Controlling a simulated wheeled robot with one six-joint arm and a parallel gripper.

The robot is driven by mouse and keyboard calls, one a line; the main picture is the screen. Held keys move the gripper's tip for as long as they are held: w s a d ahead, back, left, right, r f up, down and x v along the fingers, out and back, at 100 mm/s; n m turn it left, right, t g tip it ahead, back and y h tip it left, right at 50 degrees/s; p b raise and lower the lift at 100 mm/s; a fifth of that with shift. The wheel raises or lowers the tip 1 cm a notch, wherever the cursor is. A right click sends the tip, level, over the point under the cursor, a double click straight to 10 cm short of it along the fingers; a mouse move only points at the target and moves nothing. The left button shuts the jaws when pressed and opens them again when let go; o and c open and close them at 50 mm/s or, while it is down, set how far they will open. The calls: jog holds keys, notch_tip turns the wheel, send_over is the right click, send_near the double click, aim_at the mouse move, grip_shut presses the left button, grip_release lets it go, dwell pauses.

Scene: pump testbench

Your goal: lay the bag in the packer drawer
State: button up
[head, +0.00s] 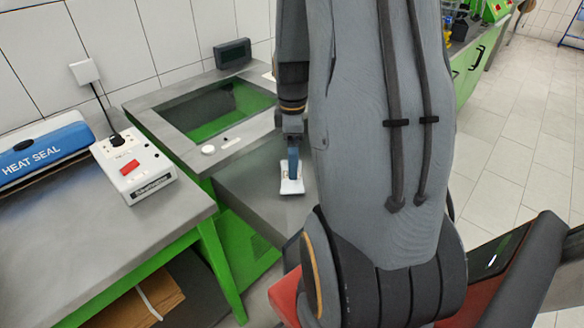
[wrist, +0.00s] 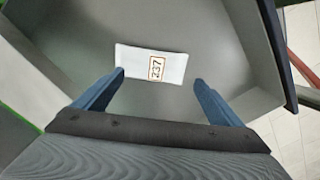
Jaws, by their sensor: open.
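The bag (wrist: 137,60) is small, white and flat, with a brown-framed label reading 237. In the wrist view it lies inside the grey packer drawer (wrist: 240,75), apparently on its floor and clear of the walls. My gripper (wrist: 160,80) is open, one blue finger near each end of the bag. In the head view my gripper (head: 292,158) points down over the bag (head: 291,187), and the drawer (head: 240,180) shows as a grey surface beneath. My arm hides the drawer's right part. Any small gap between bag and fingers is hard to judge.
The packer bench (head: 170,110) with a square opening stands behind the drawer. A blue heat sealer (head: 40,152) and a white box with a red switch (head: 133,165) sit on the left bench. Tiled floor (head: 520,130) is free at right.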

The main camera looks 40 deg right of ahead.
notch_tip(320, 180, up, 5)
jog(key=s+a+r+m, duration=0.1)
jog(key=s+a+m, duration=0.3)
jog(key=a, duration=0.7)
jog(key=s+a+m, duration=0.4)
jog(key=a+m, duration=0.2)
jog(key=a, duration=0.5)
jog(key=shift+r+m, duration=0.3)
jog(key=shift+r, duration=0.05)
